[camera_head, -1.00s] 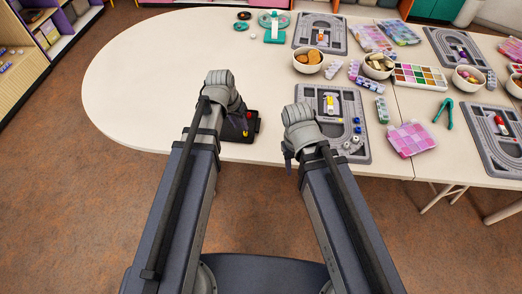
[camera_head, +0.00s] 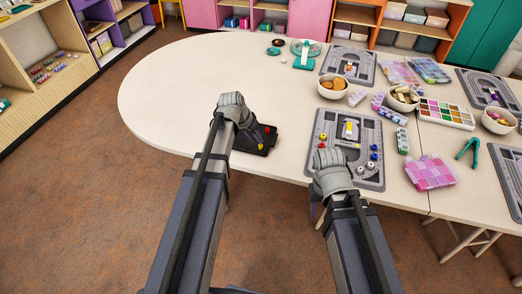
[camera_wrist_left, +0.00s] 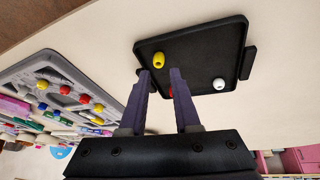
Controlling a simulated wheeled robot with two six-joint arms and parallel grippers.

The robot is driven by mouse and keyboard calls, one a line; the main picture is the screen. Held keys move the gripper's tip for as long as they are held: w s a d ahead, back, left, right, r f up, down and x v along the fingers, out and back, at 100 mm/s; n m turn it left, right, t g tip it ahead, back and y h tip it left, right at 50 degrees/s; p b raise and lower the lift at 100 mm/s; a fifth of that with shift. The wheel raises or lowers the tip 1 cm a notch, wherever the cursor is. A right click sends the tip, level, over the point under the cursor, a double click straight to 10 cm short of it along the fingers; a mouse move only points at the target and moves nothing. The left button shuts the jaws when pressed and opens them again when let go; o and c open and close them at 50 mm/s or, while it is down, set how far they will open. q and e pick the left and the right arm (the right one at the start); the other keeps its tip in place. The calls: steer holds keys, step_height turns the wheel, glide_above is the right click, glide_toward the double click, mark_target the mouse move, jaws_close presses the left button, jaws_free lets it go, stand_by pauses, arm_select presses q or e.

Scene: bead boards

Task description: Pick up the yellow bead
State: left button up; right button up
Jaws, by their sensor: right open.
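A yellow bead (camera_wrist_left: 159,60) lies on a black tray (camera_wrist_left: 205,40) in the left wrist view. My left gripper (camera_wrist_left: 161,78) is open, its purple fingers pointing toward the tray, with the bead just past the left fingertip. A red bead (camera_wrist_left: 170,92) shows partly between the fingers, and a white bead (camera_wrist_left: 219,83) lies to the right. In the head view the yellow bead (camera_head: 261,146) is on the tray (camera_head: 268,147), right of my left gripper (camera_head: 250,133). My right gripper (camera_head: 318,208) is open near the table's front edge, mostly hidden by its wrist.
A grey bead board (camera_head: 321,118) with several beads lies right of the tray. Bowls (camera_head: 333,94), bead boxes (camera_head: 430,173) and green pliers (camera_head: 468,149) lie farther right. The left part of the white table (camera_head: 180,90) is clear.

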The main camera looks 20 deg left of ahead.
mark_target(260, 145)
arm_select(q)
steer(key=shift+s+b+x, duration=0.15)
steer(key=shift+b+x, duration=0.9)
steer(key=shift+x, duration=0.05)
steer(key=shift+s+b+x, duration=0.15)
steer(key=shift+b+x, duration=0.85)
steer(key=shift+x, duration=0.05)
steer(key=shift+w+f+b, duration=0.2)
steer(key=shift+f+b, duration=0.25)
steer(key=shift+f, duration=0.1)
steer(key=shift+r, duration=0.1)
steer(key=shift+c, duration=0.3)
jaws_close()
